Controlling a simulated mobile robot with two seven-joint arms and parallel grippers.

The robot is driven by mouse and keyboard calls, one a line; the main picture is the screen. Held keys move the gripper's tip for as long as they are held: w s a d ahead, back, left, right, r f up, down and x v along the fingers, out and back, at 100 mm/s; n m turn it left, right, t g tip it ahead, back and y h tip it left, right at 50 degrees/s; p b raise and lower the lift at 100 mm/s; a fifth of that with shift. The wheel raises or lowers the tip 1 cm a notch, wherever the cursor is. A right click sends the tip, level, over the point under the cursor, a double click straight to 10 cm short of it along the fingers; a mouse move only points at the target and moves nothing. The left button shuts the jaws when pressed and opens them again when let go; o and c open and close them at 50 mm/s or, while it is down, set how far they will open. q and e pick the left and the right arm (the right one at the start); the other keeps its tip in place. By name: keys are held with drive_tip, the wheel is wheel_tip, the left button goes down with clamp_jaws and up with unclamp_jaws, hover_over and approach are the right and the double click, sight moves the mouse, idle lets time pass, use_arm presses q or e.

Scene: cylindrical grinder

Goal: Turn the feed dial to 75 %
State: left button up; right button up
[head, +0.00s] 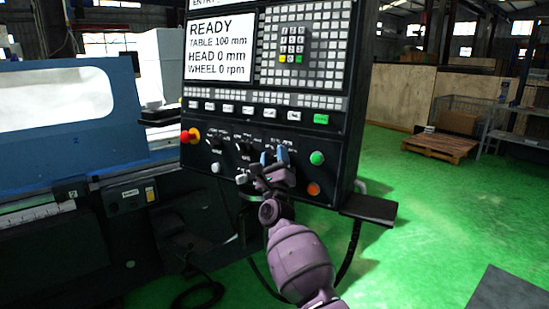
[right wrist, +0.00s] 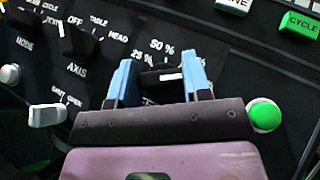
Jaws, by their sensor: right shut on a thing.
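The feed dial (right wrist: 160,80) is a black knob with a white mark, low on the black control panel (head: 228,130). In the head view my right gripper (head: 275,157) reaches the panel from below and largely hides the dial. My left gripper is not in view.
Left of the dial are the axis knob (right wrist: 80,40) and mode knob (right wrist: 25,20). A white lever switch (right wrist: 47,115) and a green button (right wrist: 264,115) flank my gripper. A red emergency stop (head: 190,135) is at the panel's left. A shelf (head: 368,208) juts out at lower right.

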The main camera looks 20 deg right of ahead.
drive_tip(key=shift+r+n+y+p, duration=0.3)
drive_tip(key=shift+n+y+p, duration=0.3)
drive_tip(key=shift+n+y, duration=0.25)
drive_tip(key=n+y+p, duration=0.2)
drive_tip(key=n+y, duration=0.1)
drive_tip(key=shift+d+r+g+p, duration=0.1)
drive_tip(key=shift+r+g+p, duration=0.1)
drive_tip(key=shift+g+p, duration=0.2)
drive_tip(key=n+g+y+p, duration=0.1)
drive_tip(key=n+p, duration=0.1)
drive_tip(key=n+g+y+p, duration=0.1)
drive_tip(key=p, duration=0.1)
drive_tip(key=n+g+y+p, duration=0.1)
drive_tip(key=n+y+p, duration=0.1)
drive_tip(key=p, duration=0.1)
drive_tip(key=shift+f+n+g, duration=0.3)
drive_tip(key=shift+f+n, duration=0.05)
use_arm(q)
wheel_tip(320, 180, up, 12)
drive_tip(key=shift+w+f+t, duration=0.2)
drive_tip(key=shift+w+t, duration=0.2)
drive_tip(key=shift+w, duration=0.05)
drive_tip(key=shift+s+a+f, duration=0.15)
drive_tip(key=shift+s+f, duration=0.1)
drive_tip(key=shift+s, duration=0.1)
use_arm(e)
drive_tip(key=shift+f, duration=0.1)
drive_tip(key=o, duration=0.9)
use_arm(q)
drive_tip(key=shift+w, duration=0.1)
